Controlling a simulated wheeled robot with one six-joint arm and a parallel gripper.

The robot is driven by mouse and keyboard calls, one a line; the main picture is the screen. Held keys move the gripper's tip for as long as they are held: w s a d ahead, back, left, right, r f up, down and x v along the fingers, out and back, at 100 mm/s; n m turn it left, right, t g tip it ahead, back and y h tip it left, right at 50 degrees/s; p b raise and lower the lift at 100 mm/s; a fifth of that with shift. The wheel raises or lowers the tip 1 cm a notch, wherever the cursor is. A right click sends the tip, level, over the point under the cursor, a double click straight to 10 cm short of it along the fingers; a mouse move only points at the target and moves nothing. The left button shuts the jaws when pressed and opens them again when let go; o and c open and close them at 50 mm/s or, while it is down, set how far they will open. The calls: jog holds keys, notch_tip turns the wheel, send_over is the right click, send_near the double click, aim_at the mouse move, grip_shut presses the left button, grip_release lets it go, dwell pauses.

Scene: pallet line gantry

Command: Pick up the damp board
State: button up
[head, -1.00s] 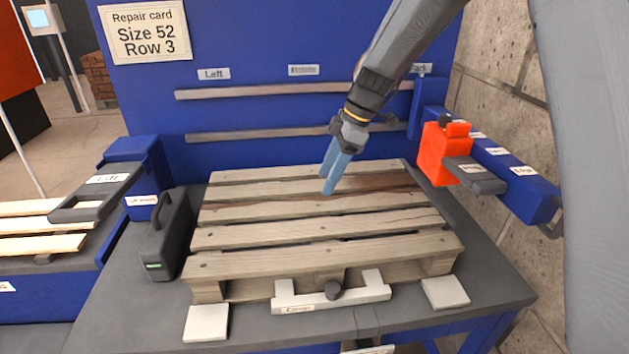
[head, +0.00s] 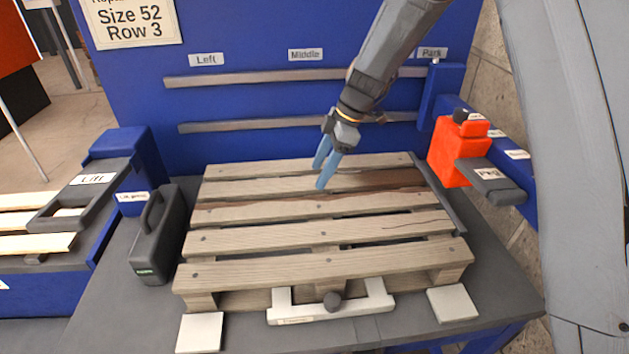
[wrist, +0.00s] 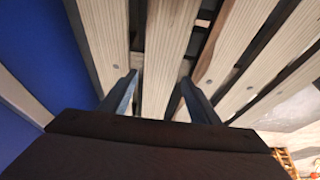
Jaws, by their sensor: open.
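The wooden pallet (head: 320,265) lies on the grey bench, with several slats running left to right. The second slat from the back (head: 250,188) has a darker brown stretch on its right part (head: 385,179); this may be the damp board. My gripper (head: 321,174) points down, open and empty, over the back half of the pallet near that slat. In the wrist view, the gripper (wrist: 158,82) has one finger on each side of a pale slat (wrist: 170,50). I cannot tell whether the fingers touch it. The dark stretch is not clear in the wrist view.
A white clamp-like bracket (head: 350,308) sits at the front. Two rails (head: 290,78) run along the blue back panel (head: 250,30).

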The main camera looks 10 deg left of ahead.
jog(key=shift+x, duration=1.25)
jog(key=c, duration=1)
jog(key=shift+r, duration=0.1)
